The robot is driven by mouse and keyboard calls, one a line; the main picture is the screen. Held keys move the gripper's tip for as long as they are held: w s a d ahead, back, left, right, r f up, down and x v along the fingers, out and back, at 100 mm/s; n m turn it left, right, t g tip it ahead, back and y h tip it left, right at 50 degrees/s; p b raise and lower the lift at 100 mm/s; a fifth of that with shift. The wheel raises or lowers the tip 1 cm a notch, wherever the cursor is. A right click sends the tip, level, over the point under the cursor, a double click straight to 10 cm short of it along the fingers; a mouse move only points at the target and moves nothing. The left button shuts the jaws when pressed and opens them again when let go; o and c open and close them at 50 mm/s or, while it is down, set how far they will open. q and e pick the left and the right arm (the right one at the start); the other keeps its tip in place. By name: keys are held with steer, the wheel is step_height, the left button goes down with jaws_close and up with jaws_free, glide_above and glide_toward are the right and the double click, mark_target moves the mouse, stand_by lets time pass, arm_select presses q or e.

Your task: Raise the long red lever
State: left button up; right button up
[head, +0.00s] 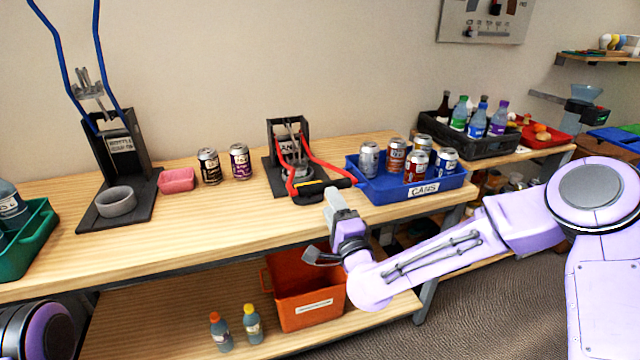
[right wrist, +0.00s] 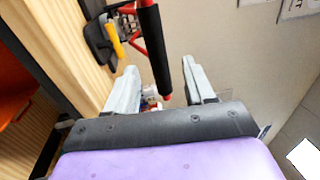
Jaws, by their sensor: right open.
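The red-levered press (head: 288,157) stands on the wooden table. Its two long red arms (head: 322,164) are lowered toward the table's front and end in a black bar handle (head: 328,186). In the right wrist view the black handle (right wrist: 152,45) reaches down between my finger tips, with red arm pieces (right wrist: 136,36) beyond it. My right gripper (head: 320,222) is open, just in front of the handle at the table's front edge; it also shows in the right wrist view (right wrist: 160,68). Whether a finger touches the handle I cannot tell. My left gripper is out of view.
A blue bin labelled CANS (head: 422,189) holds several cans close to the handle's right. A second press (head: 120,150) has raised blue arms. An orange bin (head: 308,302) sits below.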

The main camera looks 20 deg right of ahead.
steer(key=w+r+p, duration=0.1)
steer(key=w, duration=0.8)
steer(key=shift+a+r, duration=0.15)
steer(key=shift+a, duration=0.05)
jaws_close()
steer(key=shift+p, duration=0.35)
